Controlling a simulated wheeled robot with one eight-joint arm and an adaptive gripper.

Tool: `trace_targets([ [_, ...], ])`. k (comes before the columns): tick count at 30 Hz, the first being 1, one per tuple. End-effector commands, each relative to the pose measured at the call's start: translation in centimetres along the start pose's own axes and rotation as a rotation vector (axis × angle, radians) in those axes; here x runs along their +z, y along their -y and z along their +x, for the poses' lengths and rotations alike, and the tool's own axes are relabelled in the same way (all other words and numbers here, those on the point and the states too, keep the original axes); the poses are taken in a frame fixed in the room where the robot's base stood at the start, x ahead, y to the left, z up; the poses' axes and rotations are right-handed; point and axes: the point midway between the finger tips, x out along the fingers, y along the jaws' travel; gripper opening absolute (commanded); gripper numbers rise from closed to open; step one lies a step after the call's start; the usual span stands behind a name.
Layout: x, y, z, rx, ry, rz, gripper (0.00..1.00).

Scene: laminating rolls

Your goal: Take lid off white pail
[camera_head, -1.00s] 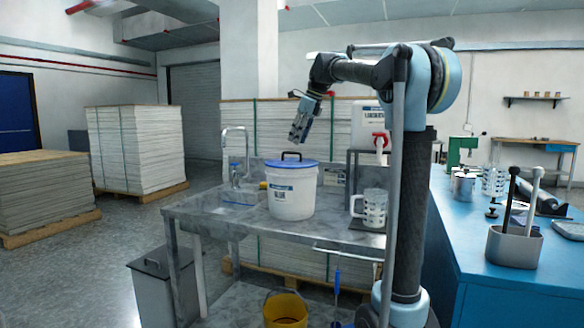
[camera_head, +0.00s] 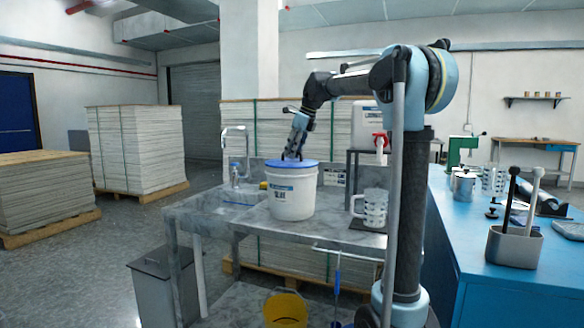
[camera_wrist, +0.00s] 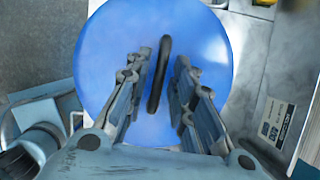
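The white pail (camera_head: 292,196) stands upright on the metal sink table, with a blue lid (camera_head: 304,163) on top. In the wrist view the lid (camera_wrist: 95,60) fills the middle as a blue disc, with a dark upright handle (camera_wrist: 160,72) across its centre. My gripper (camera_head: 294,155) is right above the lid, pointing down. In the wrist view my gripper (camera_wrist: 162,88) is open, with one finger on each side of the handle and a gap on both sides. In the head view the handle is mostly hidden by the gripper.
A clear mug (camera_head: 375,208) stands on the table right of the pail. A white container with a red tap (camera_head: 379,141) stands behind it. A faucet (camera_head: 236,150) and sink are to the left. A blue bench (camera_head: 450,225) with tools is at the right.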

Motion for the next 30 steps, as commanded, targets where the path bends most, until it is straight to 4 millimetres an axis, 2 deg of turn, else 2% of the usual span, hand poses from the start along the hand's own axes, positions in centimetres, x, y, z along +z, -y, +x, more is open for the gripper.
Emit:
trace_targets([
  [2, 0.0, 0.0, 0.0, 0.0, 0.0, 0.0, 0.0],
  [12, 0.0, 0.1, -0.1, -0.001, 0.0, 0.001, 0.0],
  [16, 0.2, 0.1, -0.7, -0.001, 0.0, 0.001, 0.0],
  [30, 3.0, 0.1, -7.5, -0.001, 0.0, 0.001, 0.0],
])
